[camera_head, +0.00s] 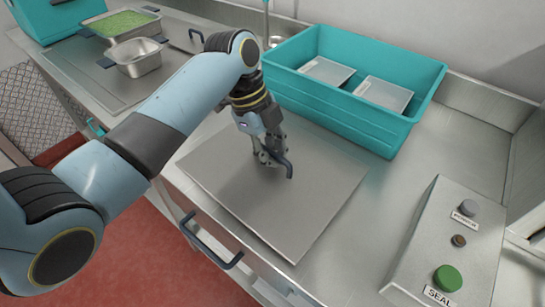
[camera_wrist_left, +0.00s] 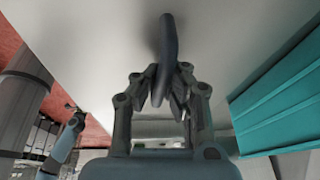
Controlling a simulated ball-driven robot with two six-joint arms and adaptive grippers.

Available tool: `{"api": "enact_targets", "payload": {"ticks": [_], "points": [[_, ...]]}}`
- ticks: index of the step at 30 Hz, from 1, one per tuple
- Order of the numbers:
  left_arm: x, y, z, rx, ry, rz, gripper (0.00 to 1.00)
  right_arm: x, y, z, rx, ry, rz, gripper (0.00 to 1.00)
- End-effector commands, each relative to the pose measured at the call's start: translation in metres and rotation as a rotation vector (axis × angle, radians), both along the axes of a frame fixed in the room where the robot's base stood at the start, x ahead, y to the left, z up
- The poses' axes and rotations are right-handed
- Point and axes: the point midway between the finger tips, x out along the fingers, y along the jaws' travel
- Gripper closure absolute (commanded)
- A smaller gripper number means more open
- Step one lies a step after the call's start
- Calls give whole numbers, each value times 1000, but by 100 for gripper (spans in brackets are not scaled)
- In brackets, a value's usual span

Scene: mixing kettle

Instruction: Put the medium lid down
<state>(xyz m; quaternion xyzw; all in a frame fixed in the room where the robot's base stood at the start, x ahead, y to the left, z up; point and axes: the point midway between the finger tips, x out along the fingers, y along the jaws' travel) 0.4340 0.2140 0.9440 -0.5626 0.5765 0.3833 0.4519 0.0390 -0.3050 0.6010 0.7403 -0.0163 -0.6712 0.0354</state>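The medium lid (camera_head: 235,200) is a wide, flat grey metal sheet on or just above the steel counter; I cannot tell whether it fully rests there. My left gripper (camera_head: 272,155) is over its middle, with its fingers closed around the lid's dark curved handle (camera_head: 288,166). In the left wrist view the handle (camera_wrist_left: 168,45) stands between the fingers of the left gripper (camera_wrist_left: 163,90), against the pale lid surface (camera_wrist_left: 80,35). Part of my right arm shows small at the left of the wrist view, and its gripper (camera_wrist_left: 77,121) is too small to read.
A teal bin (camera_head: 335,115) with two pale trays stands behind the lid. A control box (camera_head: 440,240) with a green button is at the right. A metal pan (camera_head: 137,60) and a tray of green food (camera_head: 122,22) are at the far left. Bare counter lies right of the lid.

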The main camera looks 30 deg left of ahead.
Motion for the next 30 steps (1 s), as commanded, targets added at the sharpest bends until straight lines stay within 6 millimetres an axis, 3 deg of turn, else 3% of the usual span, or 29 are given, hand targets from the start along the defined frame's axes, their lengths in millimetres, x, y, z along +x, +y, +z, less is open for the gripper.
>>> {"api": "enact_targets", "payload": {"ticks": [4, 16, 23, 30], "points": [[1, 0, -13, -1, -3, 1, 100, 0, 0, 2, 0, 0, 0, 60], [1, 0, -18, -1, -3, 1, 100, 1, 0, 0, 0, -1, 0, 60], [0, 0, -18, -1, -2, 1, 71, 1, -1, 1, -1, -1, 0, 60], [0, 0, -18, -1, -2, 1, 71, 1, -2, 1, -2, 0, 1, 60]]}}
